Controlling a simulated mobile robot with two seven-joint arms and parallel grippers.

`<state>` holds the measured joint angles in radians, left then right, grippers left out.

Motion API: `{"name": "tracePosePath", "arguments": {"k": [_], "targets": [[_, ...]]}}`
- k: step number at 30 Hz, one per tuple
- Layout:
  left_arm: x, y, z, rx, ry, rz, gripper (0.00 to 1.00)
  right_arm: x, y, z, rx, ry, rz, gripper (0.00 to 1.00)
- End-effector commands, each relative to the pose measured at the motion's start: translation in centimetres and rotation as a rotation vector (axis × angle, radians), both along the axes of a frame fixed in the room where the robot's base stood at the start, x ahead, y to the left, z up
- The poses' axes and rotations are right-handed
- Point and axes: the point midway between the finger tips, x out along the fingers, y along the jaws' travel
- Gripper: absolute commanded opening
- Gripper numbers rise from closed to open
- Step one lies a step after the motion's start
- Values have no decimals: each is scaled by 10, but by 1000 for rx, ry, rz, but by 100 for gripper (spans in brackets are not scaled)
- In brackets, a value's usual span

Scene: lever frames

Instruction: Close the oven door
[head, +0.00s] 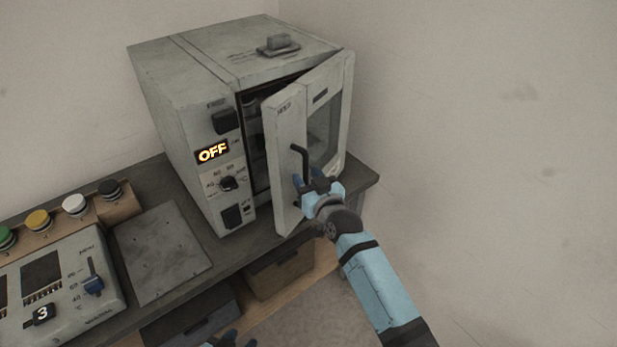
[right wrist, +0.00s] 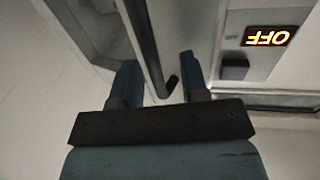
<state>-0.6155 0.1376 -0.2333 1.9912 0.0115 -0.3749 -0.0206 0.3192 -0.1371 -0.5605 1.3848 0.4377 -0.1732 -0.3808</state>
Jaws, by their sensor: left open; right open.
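The grey oven (head: 190,110) stands on the bench with its display reading OFF; the display also shows upside down in the right wrist view (right wrist: 268,37). Its door (head: 283,150) is hinged at the right and stands partly open. A dark bar handle (head: 299,160) is on the door's front. My right gripper (head: 312,184) is at the lower part of the handle. In the right wrist view its open fingers (right wrist: 160,85) lie either side of the door edge and the handle (right wrist: 143,40); contact is unclear. My left gripper (head: 232,341) shows only partly at the bottom edge.
A control panel (head: 70,290) with a slider and several coloured buttons (head: 75,205) are on the bench at the left. Drawers (head: 280,272) are below the bench. The wall is on the right.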

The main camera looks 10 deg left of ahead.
Motion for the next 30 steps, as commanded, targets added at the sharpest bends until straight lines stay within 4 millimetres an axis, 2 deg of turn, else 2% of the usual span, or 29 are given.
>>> {"name": "tracePosePath", "arguments": {"k": [6, 10, 24, 30], "targets": [[0, 0, 0, 0, 1, 0, 43, 0, -2, 1, 2, -2, -2, 41], [0, 0, -1, 1, 0, 1, 43, -9, -9, 0, 3, -2, -3, 41], [0, -1, -12, -2, 0, -1, 43, -90, -67, 0, 0, -2, -1, 41], [1, -1, -14, -2, -1, -2, 43, -108, -80, 1, -1, -2, -1, 41]]}}
